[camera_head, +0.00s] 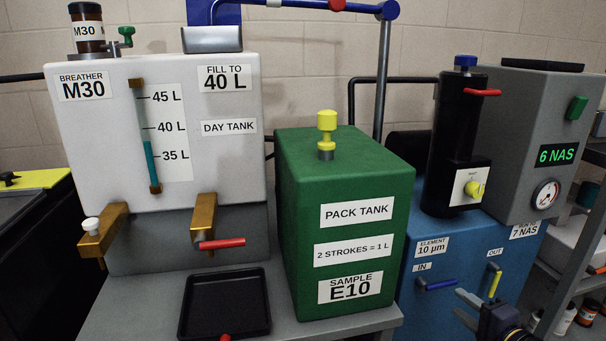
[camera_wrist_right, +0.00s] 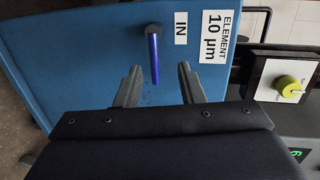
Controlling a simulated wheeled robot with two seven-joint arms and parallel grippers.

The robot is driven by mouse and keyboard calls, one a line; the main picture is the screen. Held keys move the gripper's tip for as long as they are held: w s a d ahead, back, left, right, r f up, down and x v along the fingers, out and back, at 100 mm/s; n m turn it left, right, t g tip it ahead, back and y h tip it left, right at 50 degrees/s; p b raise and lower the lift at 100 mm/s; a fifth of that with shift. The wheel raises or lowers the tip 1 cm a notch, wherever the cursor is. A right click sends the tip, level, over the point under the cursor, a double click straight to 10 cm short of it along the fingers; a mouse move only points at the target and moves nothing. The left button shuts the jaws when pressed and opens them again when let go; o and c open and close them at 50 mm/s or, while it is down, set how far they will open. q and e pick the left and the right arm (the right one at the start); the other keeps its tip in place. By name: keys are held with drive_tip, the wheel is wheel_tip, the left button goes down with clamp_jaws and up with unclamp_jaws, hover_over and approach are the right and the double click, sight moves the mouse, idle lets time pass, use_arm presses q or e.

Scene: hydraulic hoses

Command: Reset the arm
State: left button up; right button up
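My right gripper (camera_head: 459,303) is at the lower right of the head view, in front of the blue filter unit (camera_head: 420,308). In the right wrist view my right gripper (camera_wrist_right: 160,69) has its two fingers apart, with nothing held. The blue IN handle (camera_wrist_right: 154,60) on the unit appears in the gap between the fingertips; I cannot tell whether they touch it. The same blue handle (camera_head: 437,285) shows left of the fingers in the head view. My left gripper is not in view.
A green pack tank (camera_head: 343,170) stands beside the white day tank (camera_head: 100,130). A black tray (camera_head: 188,320) lies below the red-handled tap (camera_head: 222,243). A yellow OUT handle (camera_head: 494,283) is above my right gripper. A shelf with bottles (camera_head: 566,318) stands far right.

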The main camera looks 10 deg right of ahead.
drive_tip(key=s+a+r+n+g+y, duration=0.25)
drive_tip(key=s+a+n+y, duration=0.2)
drive_tip(key=a, duration=0.55)
drive_tip(key=s+a+r+n+g+y, duration=0.25)
drive_tip(key=s+a+n+g, duration=0.2)
drive_tip(key=a, duration=0.55)
drive_tip(key=s+f+n+g+h, duration=0.3)
drive_tip(key=s+f+n+h, duration=0.2)
drive_tip(key=s, duration=0.7)
wheel_tip(320, 180, up, 37)
drive_tip(key=p, duration=3.7)
drive_tip(key=shift+d+h, duration=0.2)
drive_tip(key=shift+h, duration=0.1)
drive_tip(key=shift+w, duration=0.1)
drive_tip(key=shift+d, duration=0.1)
